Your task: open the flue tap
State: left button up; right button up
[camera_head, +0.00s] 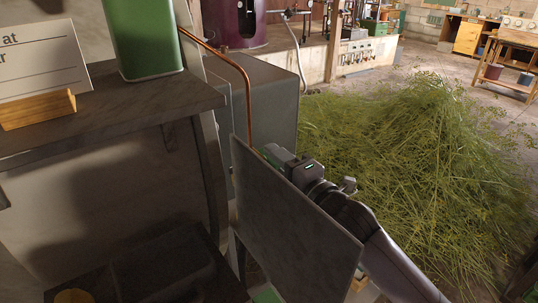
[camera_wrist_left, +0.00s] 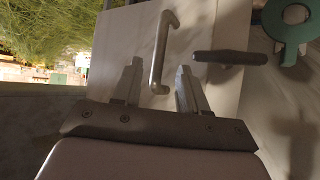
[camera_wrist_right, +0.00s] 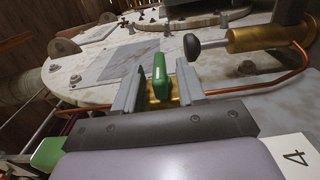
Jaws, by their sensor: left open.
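In the right wrist view a green tap handle (camera_wrist_right: 160,73) stands on a brass body (camera_wrist_right: 158,94). It shows between the fingers of my right gripper (camera_wrist_right: 158,88), which are apart with a gap on both sides of it. In the head view my right gripper (camera_head: 277,157) is beside a grey panel, its fingertips hard to make out. My left gripper (camera_wrist_left: 161,85) is open in the left wrist view. A metal bar handle (camera_wrist_left: 161,50) on a pale panel (camera_wrist_left: 125,45) shows between its fingers; I cannot tell whether they touch it. The left gripper is out of the head view.
A copper pipe (camera_head: 245,85) runs down beside a grey box (camera_head: 268,100). A grey panel (camera_head: 295,220) stands in front of my right gripper. A brass cylinder with a dark knob (camera_wrist_right: 258,39) is right of the green handle. A large herb heap (camera_head: 410,160) covers the floor.

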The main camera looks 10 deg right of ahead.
jog(key=shift+x, duration=1.15)
jog(key=shift+c, duration=0.3)
grip_shut()
